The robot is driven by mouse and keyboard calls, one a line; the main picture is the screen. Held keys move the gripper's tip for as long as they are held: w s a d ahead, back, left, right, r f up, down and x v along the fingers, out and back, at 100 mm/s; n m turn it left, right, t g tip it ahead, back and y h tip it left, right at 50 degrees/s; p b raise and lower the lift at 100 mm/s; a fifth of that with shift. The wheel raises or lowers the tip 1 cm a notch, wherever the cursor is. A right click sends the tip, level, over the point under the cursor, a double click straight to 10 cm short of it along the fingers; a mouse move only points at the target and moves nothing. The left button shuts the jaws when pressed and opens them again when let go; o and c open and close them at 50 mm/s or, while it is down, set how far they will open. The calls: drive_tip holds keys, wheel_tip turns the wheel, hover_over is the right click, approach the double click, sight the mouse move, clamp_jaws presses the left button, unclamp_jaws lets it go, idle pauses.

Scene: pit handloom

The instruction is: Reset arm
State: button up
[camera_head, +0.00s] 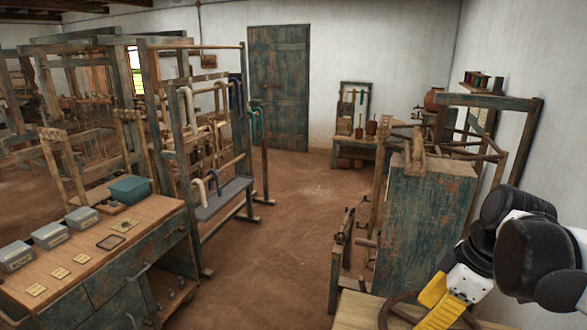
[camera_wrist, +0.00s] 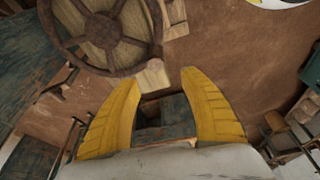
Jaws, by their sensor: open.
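My gripper (camera_wrist: 163,85) has two yellow ridged fingers that stand wide apart in the wrist view, with nothing held between them. A small wooden block end (camera_wrist: 152,77) shows just past the fingertips. A dark spoked wheel (camera_wrist: 103,28) is beyond the fingers at the upper left. In the head view my gripper (camera_head: 438,312) is at the lower right, low beside the wheel's rim (camera_head: 386,312) and a light wooden top. Its fingertips are partly cut off by the lower frame edge.
A workbench (camera_head: 140,240) with grey boxes, a teal bin (camera_head: 131,189) and small cards stands at the left. A rack with hanging yarn (camera_head: 215,150) is behind it. A tall teal cabinet (camera_head: 425,215) stands close to my arm. The middle floor (camera_head: 285,240) is clear.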

drive_tip(key=s+a+f+m+t+h, duration=0.25)
drive_tip(key=s+a+m+t, duration=0.2)
drive_tip(key=a+m, duration=0.5)
wheel_tip(320, 180, down, 11)
drive_tip(key=d+m+b, duration=0.1)
drive_tip(key=m+b, duration=0.1)
drive_tip(key=b, duration=0.9)
drive_tip(key=shift+w+d+r+t, duration=0.2)
drive_tip(key=shift+d+t, duration=0.15)
drive_tip(key=shift+r+h, duration=0.1)
drive_tip(key=shift+h, duration=0.15)
